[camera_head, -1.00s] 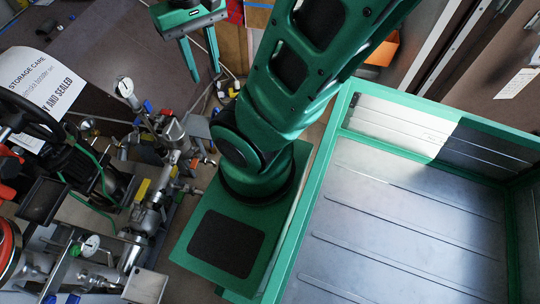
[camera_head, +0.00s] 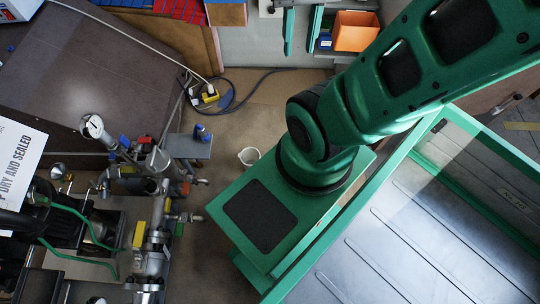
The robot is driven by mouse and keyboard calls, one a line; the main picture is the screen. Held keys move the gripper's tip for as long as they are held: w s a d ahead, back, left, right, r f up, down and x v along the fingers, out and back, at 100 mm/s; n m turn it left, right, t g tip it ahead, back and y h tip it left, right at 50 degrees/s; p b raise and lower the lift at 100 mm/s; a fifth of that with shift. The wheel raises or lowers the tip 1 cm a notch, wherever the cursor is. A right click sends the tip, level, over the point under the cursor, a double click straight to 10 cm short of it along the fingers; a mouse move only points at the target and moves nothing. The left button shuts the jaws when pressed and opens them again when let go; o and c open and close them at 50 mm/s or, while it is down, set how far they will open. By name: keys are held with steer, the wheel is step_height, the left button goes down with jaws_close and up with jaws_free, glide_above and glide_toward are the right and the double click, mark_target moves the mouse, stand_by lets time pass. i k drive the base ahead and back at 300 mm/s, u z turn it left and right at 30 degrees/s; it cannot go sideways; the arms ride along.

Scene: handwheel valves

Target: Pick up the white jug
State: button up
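A small white jug-like vessel (camera_head: 249,157) stands on the brown floor in the middle of the view, just left of my green base. It looks upright with its opening facing up; its details are too small to tell. My gripper (camera_head: 301,38) is at the top edge of the view, with its body partly cut off. Its two green fingers are apart, with nothing visible between them. It is well beyond the vessel in the picture and not touching it.
Pipes and valves with a gauge (camera_head: 93,126) fill the left side. A dark table (camera_head: 90,75) is at upper left. A cable (camera_head: 235,103) lies on the floor behind the vessel. An orange bin (camera_head: 356,31) sits at the top right.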

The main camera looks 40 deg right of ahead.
mark_target(249, 156)
steer(key=z, duration=0.65)
steer(key=k, duration=1.05)
steer(key=u, duration=0.9)
steer(key=i, duration=0.75)
steer(key=z, duration=0.1)
